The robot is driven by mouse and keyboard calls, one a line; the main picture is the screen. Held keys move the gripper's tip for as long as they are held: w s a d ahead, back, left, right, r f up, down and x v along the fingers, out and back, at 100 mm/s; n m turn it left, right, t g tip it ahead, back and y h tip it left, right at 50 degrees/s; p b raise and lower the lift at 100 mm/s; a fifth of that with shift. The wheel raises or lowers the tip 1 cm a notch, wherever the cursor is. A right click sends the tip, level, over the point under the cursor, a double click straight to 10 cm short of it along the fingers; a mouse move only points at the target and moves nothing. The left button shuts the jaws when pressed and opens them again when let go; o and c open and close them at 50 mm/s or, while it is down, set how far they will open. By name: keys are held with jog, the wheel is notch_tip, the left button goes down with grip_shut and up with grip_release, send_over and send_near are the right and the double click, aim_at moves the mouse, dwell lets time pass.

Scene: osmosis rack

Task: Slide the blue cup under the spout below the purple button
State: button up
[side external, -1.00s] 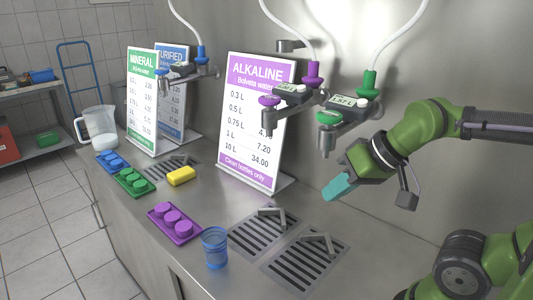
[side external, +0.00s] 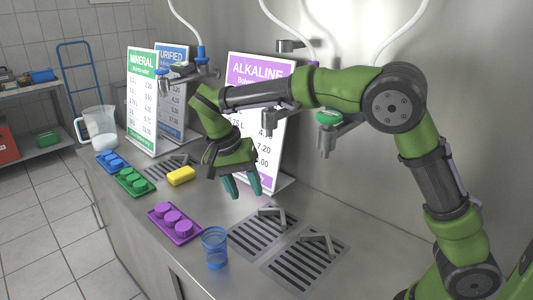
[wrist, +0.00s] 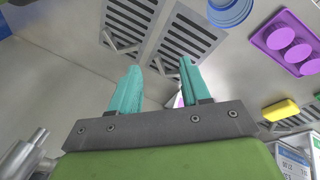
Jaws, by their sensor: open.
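The blue cup (side external: 214,248), clear and ribbed, stands upright on the steel counter near its front edge, left of the drain grates. It also shows at the top of the wrist view (wrist: 229,10), partly cut off. My gripper (side external: 243,190) is open and empty, pointing down above the counter, behind and above the cup and apart from it. Its teal fingers show in the wrist view (wrist: 158,85).
Two drain grates (side external: 262,232) with angled metal bars lie right of the cup. A purple tray (side external: 174,224) with round caps, a yellow sponge (side external: 181,176), green and blue trays and a clear pitcher (side external: 99,127) lie to the left.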

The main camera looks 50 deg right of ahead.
aim_at(244, 242)
jog(key=w+a+f+m+h, duration=0.1)
jog(key=a+f+m+h, duration=0.1)
jog(key=a+f, duration=0.2)
jog(key=w+a+f+m+t+h, duration=0.1)
jog(key=w+a+f+m+h, duration=0.1)
jog(key=a+f+h, duration=0.1)
jog(key=w+a+f+m+h, duration=0.1)
jog(key=a+f+m+h, duration=0.2)
jog(key=a+f, duration=0.2)
jog(key=shift+w+a+t, duration=0.15)
jog(key=shift+w+a, duration=0.05)
jog(key=shift+a, duration=0.3)
jog(key=shift+w+a+t, duration=0.15)
jog(key=shift+w+a, duration=0.05)
jog(key=shift+a, duration=0.3)
jog(key=shift+d+f, duration=0.15)
jog(key=shift+f, duration=1.05)
jog(key=shift+d+f, duration=0.2)
jog(key=shift+f, duration=1.05)
jog(key=shift+d+f, duration=0.15)
jog(key=shift+f, duration=1.05)
jog(key=shift+d, duration=10.75)
jog(key=shift+a, duration=2.6)
jog(key=shift+r, duration=0.1)
jog(key=a+r, duration=0.3)
jog(key=r, duration=0.3)
jog(key=shift+r, duration=0.4)
